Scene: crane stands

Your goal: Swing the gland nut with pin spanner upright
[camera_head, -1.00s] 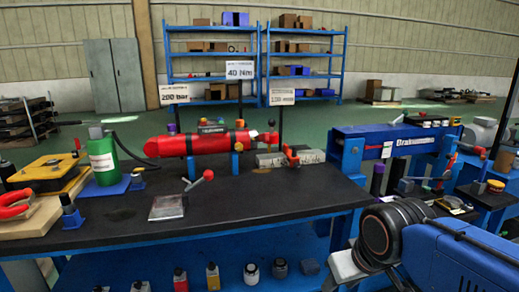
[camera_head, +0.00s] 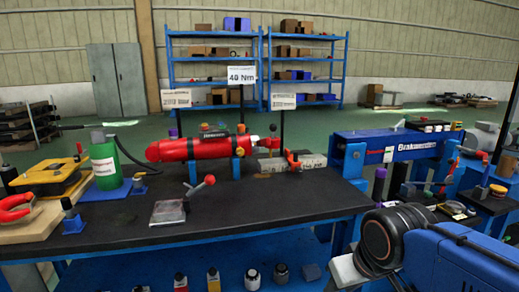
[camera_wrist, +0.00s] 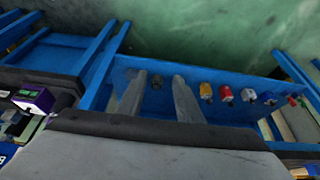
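My gripper (camera_wrist: 158,85) shows in the wrist view as two grey fingers standing apart, with nothing between them. In the head view my arm is at the lower right, in front of the bench and well short of the parts on it. A red cylinder (camera_head: 190,149) lies level on blue supports on the black bench, with a small red-tipped fitting (camera_head: 272,143) at its right end. A lever with a red knob (camera_head: 209,180) leans up to the right, nearer the bench front. I cannot tell for sure which part is the gland nut with the pin spanner.
The black bench (camera_head: 250,205) has clear room at its front right. A green canister (camera_head: 105,165) and a yellow case (camera_head: 50,172) stand at left. A blue machine (camera_head: 400,144) stands at right. Several bottles line the lower shelf; one is red (camera_wrist: 226,93).

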